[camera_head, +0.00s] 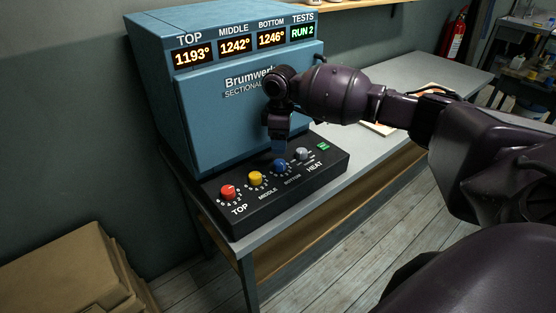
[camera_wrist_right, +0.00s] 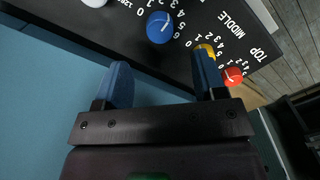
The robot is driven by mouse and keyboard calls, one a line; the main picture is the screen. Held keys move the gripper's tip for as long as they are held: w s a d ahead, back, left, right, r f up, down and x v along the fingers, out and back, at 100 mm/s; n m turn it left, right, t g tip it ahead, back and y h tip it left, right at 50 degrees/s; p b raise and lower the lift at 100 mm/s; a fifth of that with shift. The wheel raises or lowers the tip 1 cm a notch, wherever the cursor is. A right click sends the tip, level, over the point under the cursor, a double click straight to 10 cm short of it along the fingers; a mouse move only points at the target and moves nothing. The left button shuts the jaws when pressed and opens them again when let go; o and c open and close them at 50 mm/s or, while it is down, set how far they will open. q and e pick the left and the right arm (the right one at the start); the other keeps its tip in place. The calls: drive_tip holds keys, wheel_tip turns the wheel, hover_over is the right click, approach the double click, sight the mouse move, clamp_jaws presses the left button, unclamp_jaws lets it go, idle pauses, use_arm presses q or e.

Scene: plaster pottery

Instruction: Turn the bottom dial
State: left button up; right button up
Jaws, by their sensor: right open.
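The bottom dial is a blue round knob (camera_head: 281,167) on the black control panel (camera_head: 300,190), beside the label BOTTOM. In the right wrist view the blue knob (camera_wrist_right: 160,28) shows a white pointer mark and lies ahead of the fingertips, between their lines. My right gripper (camera_head: 278,148) points down just above and behind the blue knob. In the wrist view its two blue-padded fingers (camera_wrist_right: 162,78) stand wide apart with nothing between them. I see no contact with the knob. My left gripper is not in view.
A red knob (camera_head: 228,191) and a yellow knob (camera_head: 255,178) sit left of the blue one, a grey knob (camera_head: 302,154) right. The blue kiln (camera_head: 215,110) rises behind; its displays read 1193°, 1242°, 1246° and RUN 2. Cardboard boxes (camera_head: 70,270) stand lower left.

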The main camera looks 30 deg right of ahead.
sight(280, 162)
wheel_tip(280, 162, down, 6)
drive_tip(key=shift+b, duration=0.3)
drive_tip(key=shift+f, duration=0.9)
drive_tip(key=shift+c, duration=0.3)
drive_tip(key=c, duration=0.9)
drive_tip(key=shift+o, duration=0.2)
